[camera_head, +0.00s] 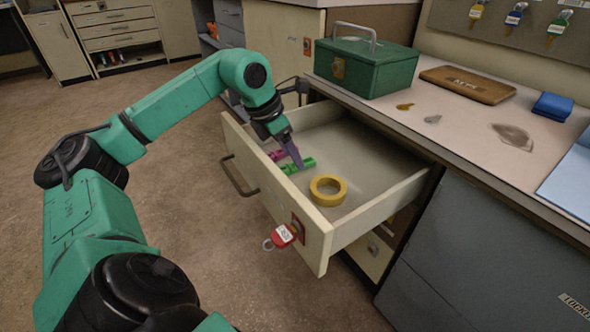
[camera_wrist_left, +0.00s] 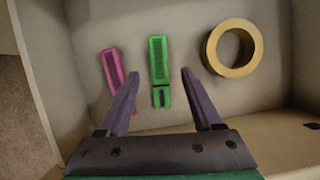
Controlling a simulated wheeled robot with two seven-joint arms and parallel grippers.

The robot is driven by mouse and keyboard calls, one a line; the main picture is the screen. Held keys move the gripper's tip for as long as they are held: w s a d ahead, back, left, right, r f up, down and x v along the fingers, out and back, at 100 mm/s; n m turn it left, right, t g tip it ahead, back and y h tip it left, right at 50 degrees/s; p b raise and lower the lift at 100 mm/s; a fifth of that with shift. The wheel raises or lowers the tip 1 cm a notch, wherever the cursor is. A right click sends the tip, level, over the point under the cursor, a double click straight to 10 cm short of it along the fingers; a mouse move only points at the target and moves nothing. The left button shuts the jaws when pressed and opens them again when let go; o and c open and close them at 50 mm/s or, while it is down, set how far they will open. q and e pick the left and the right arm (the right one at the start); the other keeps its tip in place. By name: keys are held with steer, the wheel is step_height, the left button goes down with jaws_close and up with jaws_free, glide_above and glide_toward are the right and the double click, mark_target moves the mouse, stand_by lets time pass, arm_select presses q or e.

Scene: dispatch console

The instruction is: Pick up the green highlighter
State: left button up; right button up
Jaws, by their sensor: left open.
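The green highlighter (camera_head: 297,165) lies in the open drawer, between a pink highlighter and a yellow tape roll. In the left wrist view the green highlighter (camera_wrist_left: 159,70) lies lengthwise ahead of the jaws, its near end between the two fingertips. My left gripper (camera_head: 294,158) reaches down into the drawer over the highlighters. In the left wrist view my left gripper (camera_wrist_left: 160,78) is open, with nothing between its fingers that it grips. One fingertip is close to the pink highlighter (camera_wrist_left: 113,70). My right gripper is in neither view.
The yellow tape roll (camera_head: 328,190) lies right of the green highlighter. The drawer's front panel (camera_head: 262,185) and side walls surround them. A red-tagged key (camera_head: 284,236) hangs at the drawer front. A green metal box (camera_head: 367,66) stands on the counter (camera_head: 455,125) above.

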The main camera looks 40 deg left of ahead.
mark_target(295, 167)
arm_select(q)
steer(key=shift+x, duration=1.25)
steer(key=shift+f, duration=0.2)
jaws_close()
